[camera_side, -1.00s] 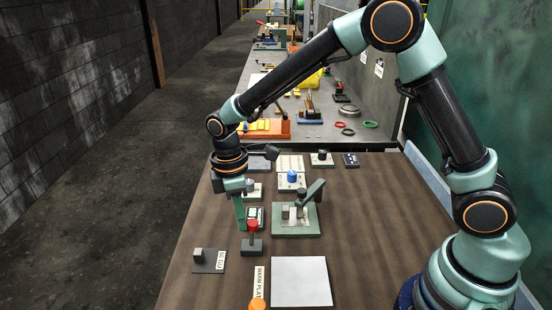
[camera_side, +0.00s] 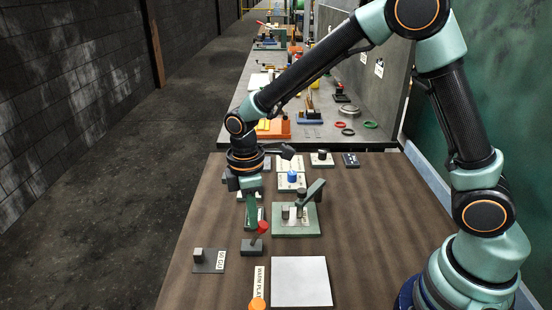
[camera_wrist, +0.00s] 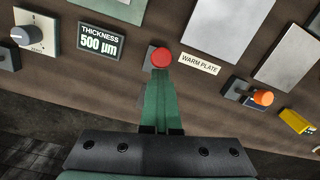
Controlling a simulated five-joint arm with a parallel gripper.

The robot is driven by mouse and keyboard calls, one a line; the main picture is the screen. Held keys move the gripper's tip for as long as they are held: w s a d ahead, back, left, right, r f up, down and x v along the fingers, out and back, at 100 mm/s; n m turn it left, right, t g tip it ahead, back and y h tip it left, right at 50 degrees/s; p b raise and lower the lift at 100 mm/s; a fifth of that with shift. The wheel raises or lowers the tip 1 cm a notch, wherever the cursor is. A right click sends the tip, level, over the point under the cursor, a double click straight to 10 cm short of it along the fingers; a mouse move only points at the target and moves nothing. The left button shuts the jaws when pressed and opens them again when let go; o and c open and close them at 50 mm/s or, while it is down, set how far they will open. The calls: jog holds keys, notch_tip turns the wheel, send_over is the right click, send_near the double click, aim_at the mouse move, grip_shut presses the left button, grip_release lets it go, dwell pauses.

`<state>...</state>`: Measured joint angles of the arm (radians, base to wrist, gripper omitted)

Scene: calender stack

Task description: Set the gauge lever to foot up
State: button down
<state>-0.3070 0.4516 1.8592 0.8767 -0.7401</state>
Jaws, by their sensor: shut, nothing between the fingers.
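A short lever with a red knob (camera_side: 263,227) stands on a small dark base (camera_side: 252,246); I take it for the gauge lever. In the side view it leans to the right. The red knob shows from above in the wrist view (camera_wrist: 162,57), right at my fingertips. My gripper (camera_side: 250,229) is shut and empty, pointing down at the left of the lever, touching or nearly touching it. In the wrist view the shut green fingers (camera_wrist: 160,78) partly hide the lever base. A display reading THICKNESS 500 µm (camera_wrist: 100,42) is beside the lever.
A green device with an angled arm (camera_side: 296,220) stands right of my gripper. A pale plate (camera_side: 301,283), an orange-knobbed lever (camera_wrist: 263,97) and a WARM PLATE label (camera_wrist: 200,64) are nearby. A 60 GU block (camera_side: 208,260) lies to the left. The bench's left front is clear.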

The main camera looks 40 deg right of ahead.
jog(key=shift+s+d+f+g, duration=0.35)
jog(key=shift+s+d, duration=0.2)
jog(key=shift+s, duration=0.15)
jog(key=w+a+r, duration=0.3)
jog(key=a, duration=0.1)
notch_tip(320, 180, up, 7)
send_over(263, 227)
jog(key=shift+s+d+f, duration=0.15)
jog(key=shift+s+d, duration=0.2)
jog(key=shift+d, duration=0.1)
jog(key=s+d+r+m+t, duration=0.7)
jog(key=d+m, duration=0.3)
jog(key=m, duration=0.2)
jog(key=shift+s+r, duration=0.2)
jog(key=shift+s, duration=0.05)
